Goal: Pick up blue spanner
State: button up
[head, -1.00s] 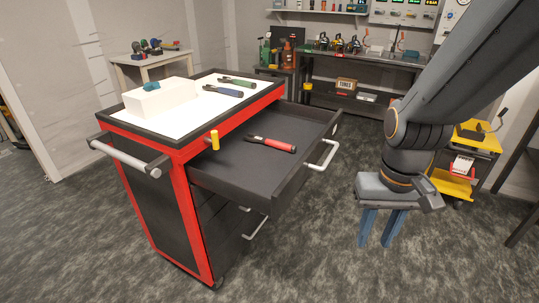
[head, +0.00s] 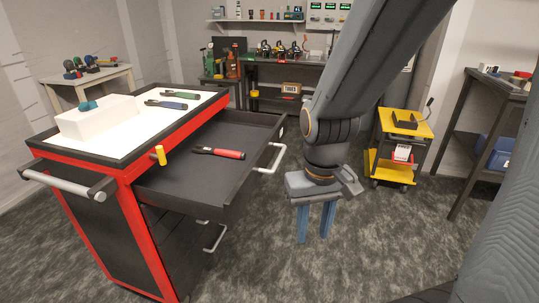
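The blue spanner (head: 166,104) lies flat on the white top of the red and black tool cart (head: 133,165), in front of a green-handled spanner (head: 181,94). My gripper (head: 315,222) points down over the floor, to the right of the cart and its open drawer. Its two blue fingers are apart with nothing between them. It is well away from the blue spanner and is not touching anything.
The open drawer (head: 180,185) holds a red-handled tool (head: 218,152) and a yellow-handled tool (head: 160,155). A white block (head: 98,118) stands on the cart top. A yellow trolley (head: 405,122) and a dark shelf (head: 482,130) stand right. The floor between is clear.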

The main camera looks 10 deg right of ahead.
aim_at(183, 107)
jog(key=z, duration=0.45)
jog(key=i, duration=1.15)
jog(key=z, duration=0.1)
